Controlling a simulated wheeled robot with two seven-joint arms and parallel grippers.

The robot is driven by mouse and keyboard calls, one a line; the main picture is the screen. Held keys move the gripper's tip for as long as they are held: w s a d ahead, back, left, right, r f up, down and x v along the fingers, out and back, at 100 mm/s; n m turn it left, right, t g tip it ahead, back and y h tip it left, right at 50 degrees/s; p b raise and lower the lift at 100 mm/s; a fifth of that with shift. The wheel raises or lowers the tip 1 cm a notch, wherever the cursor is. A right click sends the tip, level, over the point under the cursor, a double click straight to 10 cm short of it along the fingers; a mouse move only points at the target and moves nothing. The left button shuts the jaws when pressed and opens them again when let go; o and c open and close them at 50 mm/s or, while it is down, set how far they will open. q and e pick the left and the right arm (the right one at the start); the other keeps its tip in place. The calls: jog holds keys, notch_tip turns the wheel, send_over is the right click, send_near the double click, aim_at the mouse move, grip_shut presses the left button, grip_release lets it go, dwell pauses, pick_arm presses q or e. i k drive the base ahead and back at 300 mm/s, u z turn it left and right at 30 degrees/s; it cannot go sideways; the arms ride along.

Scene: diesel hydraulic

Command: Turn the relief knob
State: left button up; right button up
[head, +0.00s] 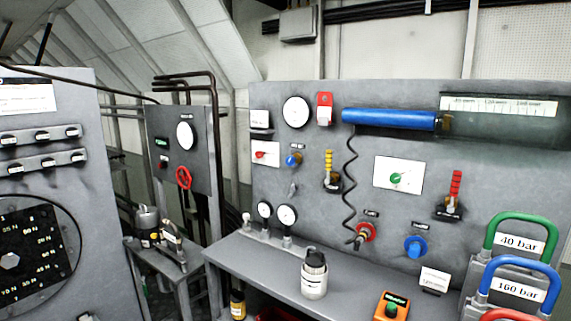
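Several knobs show in the head view, and their labels are too small to read, so I cannot tell which one is the relief knob. A red round knob (367,232) and a blue round knob (415,247) sit low on the grey wall panel (300,215). A small blue knob (293,160) sits higher at the panel's left. A green knob (397,179) is on a white plate. A red handwheel (183,178) is on the separate dark panel at left. Neither of my grippers is in view.
A grey bench (262,262) runs below the panel. On it stand a white bottle (314,280) and an orange box (391,306) with a green button. Handled weights (520,242) stand at the right. A black coiled hose (350,185) hangs before the panel.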

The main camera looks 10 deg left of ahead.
aim_at(290, 161)
jog(key=u, duration=0.7)
jog(key=i, duration=0.6)
jog(key=z, duration=0.35)
